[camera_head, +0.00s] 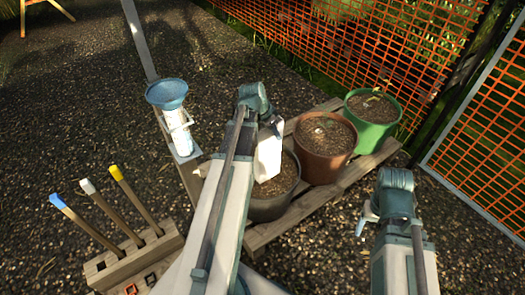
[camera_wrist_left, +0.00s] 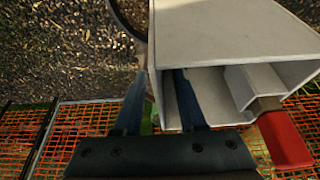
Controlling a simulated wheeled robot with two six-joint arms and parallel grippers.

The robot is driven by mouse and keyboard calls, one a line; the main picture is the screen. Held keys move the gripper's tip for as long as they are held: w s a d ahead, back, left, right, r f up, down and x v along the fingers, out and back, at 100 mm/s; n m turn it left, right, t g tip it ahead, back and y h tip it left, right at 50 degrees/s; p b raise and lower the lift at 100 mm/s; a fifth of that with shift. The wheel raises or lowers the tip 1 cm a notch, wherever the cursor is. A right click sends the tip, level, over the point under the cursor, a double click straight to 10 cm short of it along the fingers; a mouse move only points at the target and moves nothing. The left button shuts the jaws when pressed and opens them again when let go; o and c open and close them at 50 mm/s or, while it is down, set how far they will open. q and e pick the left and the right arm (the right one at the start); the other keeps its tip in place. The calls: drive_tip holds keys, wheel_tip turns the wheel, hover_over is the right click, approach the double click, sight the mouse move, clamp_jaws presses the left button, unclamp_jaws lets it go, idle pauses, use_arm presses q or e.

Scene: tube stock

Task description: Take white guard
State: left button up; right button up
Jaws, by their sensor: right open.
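The white guard (camera_head: 268,152) is a pale box-shaped tube over the dark pot in the head view, partly hidden by my left arm. In the left wrist view the guard (camera_wrist_left: 230,35) shows its open end, with a red-tipped stake (camera_wrist_left: 285,138) at its lower right corner. My left gripper (camera_wrist_left: 160,95) has one finger outside the guard's side wall and one inside its opening. The fingers are apart, with a gap seen beside the wall. My right gripper (camera_head: 370,207) is open and empty, over the gravel at right.
Dark (camera_head: 278,207), brown (camera_head: 325,168) and green (camera_head: 373,128) pots stand on a wooden pallet (camera_head: 262,236). A wooden block (camera_head: 140,262) holds blue-, white- and yellow-tipped stakes. A blue funnel gauge (camera_head: 167,95) stands on a post. Orange mesh fence (camera_head: 340,50) bounds the back and right.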

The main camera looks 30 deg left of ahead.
use_arm(q)
clamp_jaws()
idle(1.4)
